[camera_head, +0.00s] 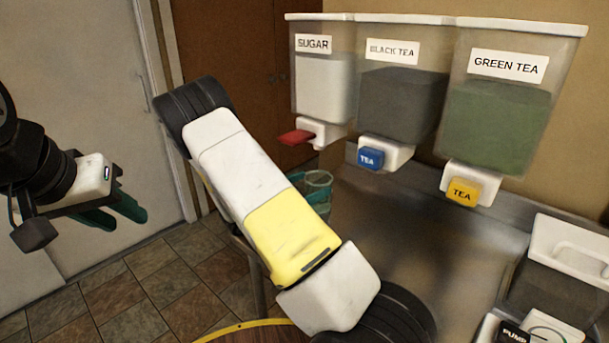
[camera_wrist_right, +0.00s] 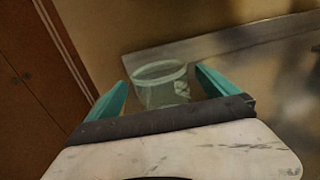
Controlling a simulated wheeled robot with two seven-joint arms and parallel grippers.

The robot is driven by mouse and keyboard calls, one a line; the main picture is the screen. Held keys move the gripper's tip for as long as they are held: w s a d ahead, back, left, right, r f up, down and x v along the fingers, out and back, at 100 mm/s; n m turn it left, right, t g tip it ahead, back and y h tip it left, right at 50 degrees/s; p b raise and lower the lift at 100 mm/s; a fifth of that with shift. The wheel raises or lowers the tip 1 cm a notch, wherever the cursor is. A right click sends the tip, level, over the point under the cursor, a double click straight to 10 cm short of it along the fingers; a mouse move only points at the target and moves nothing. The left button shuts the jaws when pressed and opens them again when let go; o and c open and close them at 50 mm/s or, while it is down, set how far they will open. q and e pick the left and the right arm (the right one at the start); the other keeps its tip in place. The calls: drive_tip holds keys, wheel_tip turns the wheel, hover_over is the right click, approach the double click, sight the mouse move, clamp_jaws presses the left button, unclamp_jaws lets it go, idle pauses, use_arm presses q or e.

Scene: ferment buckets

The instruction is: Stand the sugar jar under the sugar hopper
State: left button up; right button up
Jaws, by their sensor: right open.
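The sugar hopper (camera_head: 322,88) is the leftmost of the wall dispensers, with a white spout and a red lever (camera_head: 296,137). The sugar jar (camera_wrist_right: 160,84) is a clear, greenish open-topped vessel with a handle. In the head view the jar (camera_head: 318,180) shows partly behind my right arm, low beneath the sugar hopper. My right gripper (camera_wrist_right: 162,92) is open, with its teal fingers on either side of the jar; contact cannot be told. Most of this gripper is hidden in the head view. My left gripper (camera_head: 115,213) is off to the left, away from the hoppers, with nothing visible in it.
The black tea hopper (camera_head: 400,105) and green tea hopper (camera_head: 500,120) hang to the right. A metal counter (camera_head: 430,230) runs below them, largely bare in its middle. A white-lidded container (camera_head: 568,250) and a pump unit (camera_head: 530,332) stand at the right.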

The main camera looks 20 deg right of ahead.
drive_tip(key=v, duration=0.5)
drive_tip(key=shift+s+a, duration=0.1)
drive_tip(key=shift+a, duration=0.1)
idle(1.1)
